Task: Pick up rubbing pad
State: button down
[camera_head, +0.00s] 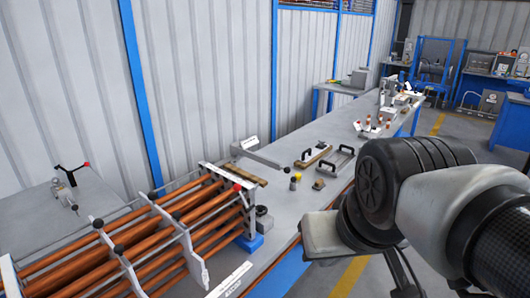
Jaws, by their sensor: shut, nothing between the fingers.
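I cannot tell for sure which thing is the rubbing pad. Two flat tools with dark loop handles lie on the grey bench: a wood-edged one (313,157) and a greyer one (341,161) to its right. A small tan block (319,184) sits in front of them. My arm comes in from the right and covers the bench's near right side. I see no fingers of my gripper, and my arm touches none of these tools as far as I can see.
A rack of copper-coloured tubes (150,240) fills the lower left. A yellow-topped small item (297,177) and a wooden strip (246,174) lie on the bench (285,205). Several red-and-white pieces (372,127) stand farther back. A corrugated wall runs behind.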

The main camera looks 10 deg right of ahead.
aim_at(319, 184)
jog(key=i+z, duration=0.25)
jog(key=i+j+z, duration=0.1)
jog(key=i+z, duration=0.2)
jog(key=i+u, duration=0.1)
jog(key=u, duration=2.45)
jog(key=z, duration=2.55)
jog(key=i+l+u, duration=0.1)
jog(key=u, duration=0.75)
jog(key=i+l+u, duration=0.25)
jog(key=l+u, duration=0.55)
jog(key=l, duration=0.2)
jog(key=i, duration=0.05)
